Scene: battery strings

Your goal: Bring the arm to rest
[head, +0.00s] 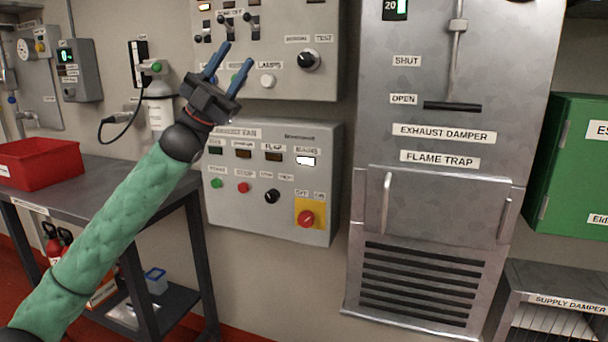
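My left arm, in a green sleeve, reaches up from the lower left of the head view. Its gripper (229,68) is in front of the upper wall panel (322,80), with its two blue fingers pointing up and to the right. The fingers are spread apart with nothing between them. The gripper overlaps the lower left of that panel in the picture, and I cannot tell how far it stands from the surface. My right gripper is not in view.
Below is the exhaust fan panel (318,215) with its red knob (306,218). A steel damper cabinet (450,90) stands right, then a green cabinet (575,165). A dark table (110,190) with a red bin (40,163) is left, near the arm. A supply damper box (560,300) is lower right.

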